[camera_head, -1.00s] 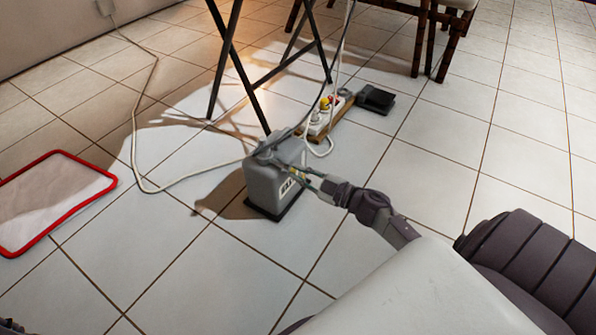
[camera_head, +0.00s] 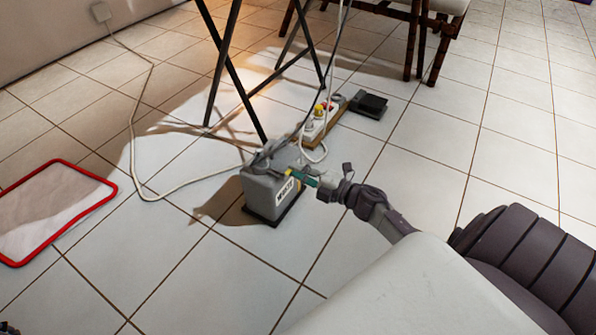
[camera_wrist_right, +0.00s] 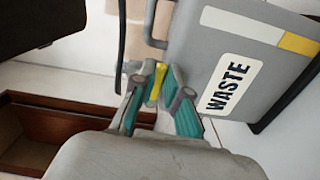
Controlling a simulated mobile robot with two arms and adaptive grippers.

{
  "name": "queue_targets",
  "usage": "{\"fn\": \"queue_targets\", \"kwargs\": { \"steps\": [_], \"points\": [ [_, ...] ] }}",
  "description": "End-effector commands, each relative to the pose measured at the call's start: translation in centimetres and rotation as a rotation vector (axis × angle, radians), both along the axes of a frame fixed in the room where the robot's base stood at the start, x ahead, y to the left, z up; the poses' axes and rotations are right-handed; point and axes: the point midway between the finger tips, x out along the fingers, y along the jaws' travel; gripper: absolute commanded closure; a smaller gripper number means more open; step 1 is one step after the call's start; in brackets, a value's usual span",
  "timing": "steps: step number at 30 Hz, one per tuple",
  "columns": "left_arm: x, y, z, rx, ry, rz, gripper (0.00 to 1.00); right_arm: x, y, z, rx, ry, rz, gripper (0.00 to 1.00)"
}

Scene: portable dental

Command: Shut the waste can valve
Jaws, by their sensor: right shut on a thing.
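The grey waste can (camera_head: 262,193) stands on the tiled floor on a dark base, its white WASTE label facing my right arm. In the right wrist view the can (camera_wrist_right: 205,45) fills the upper right, tilted by the camera angle. A yellow valve handle (camera_wrist_right: 157,83) sits beside it at its lower left. My right gripper (camera_head: 298,176) is at the can's near right side. In the wrist view its teal-padded fingers (camera_wrist_right: 165,98) are shut on the yellow handle. The valve body is mostly hidden. A small dark piece in the head view's lower left corner may be my left gripper.
Dark crossed stand legs (camera_head: 232,70) rise just behind the can. A power strip (camera_head: 320,122) with plugs and cables lies behind it, with a black pedal (camera_head: 368,104) beyond. A white cable (camera_head: 140,150) loops across the floor. A red-rimmed tray (camera_head: 60,205) lies at left. Floor in front is clear.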

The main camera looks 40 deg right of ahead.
Motion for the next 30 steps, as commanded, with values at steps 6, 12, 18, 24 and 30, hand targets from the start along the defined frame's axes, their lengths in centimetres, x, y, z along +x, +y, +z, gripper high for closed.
{"fn": "queue_targets", "kwargs": {
  "steps": [6,12,18,24,30],
  "points": [
    [-0.01,0.00,0.29,0.000,0.000,0.000,0.52,-0.05,-0.01,0.25,-0.073,-0.028,0.000,1.00],
    [0.00,-0.01,0.34,0.000,0.000,0.000,0.52,-0.06,-0.01,0.31,-0.099,-0.039,0.000,1.00],
    [0.00,0.00,0.33,0.000,0.000,0.000,0.52,-0.06,-0.01,0.31,-0.102,-0.040,0.000,1.00],
    [0.00,-0.01,0.34,0.000,0.000,0.000,0.52,-0.06,-0.01,0.31,-0.103,-0.039,0.000,0.83],
    [-0.01,0.00,0.34,0.000,0.000,0.000,0.52,-0.04,-0.02,0.35,-0.101,-0.040,0.000,0.61]
  ]
}}
